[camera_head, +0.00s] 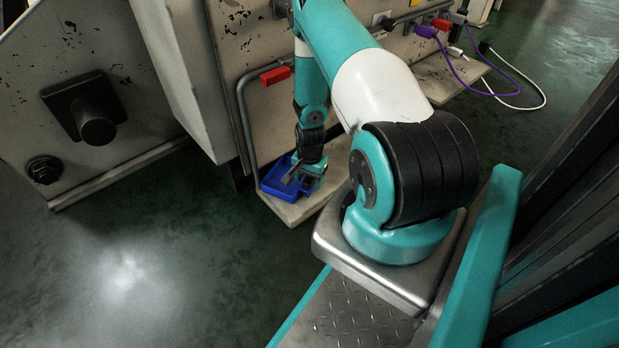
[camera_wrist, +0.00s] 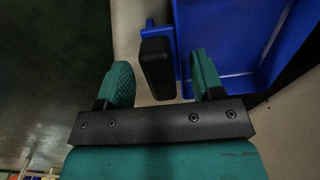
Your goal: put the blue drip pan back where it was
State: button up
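The blue drip pan (camera_head: 279,187) sits on a beige ledge (camera_head: 298,213) at the foot of the machine in the head view. It also shows at the upper right of the wrist view (camera_wrist: 240,40), with a black grip (camera_wrist: 156,68) on its near left side. My gripper (camera_wrist: 161,62) is open, with one teal finger on each side of the black grip. Gaps show between the grip and both fingers. The right finger is between the grip and the pan's body. In the head view my gripper (camera_head: 301,172) is low over the pan and hides part of it.
A grey pipe (camera_head: 243,120) with a red lever (camera_head: 276,75) runs down the machine just behind the pan. A machine panel with a black knob (camera_head: 98,131) stands at left. Purple and white cables (camera_head: 490,92) lie at the upper right. The dark floor in front is clear.

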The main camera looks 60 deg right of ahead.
notch_tip(320, 180, up, 12)
jog(key=p, duration=0.7)
jog(key=shift+p, duration=0.35)
jog(key=shift+s, duration=0.1)
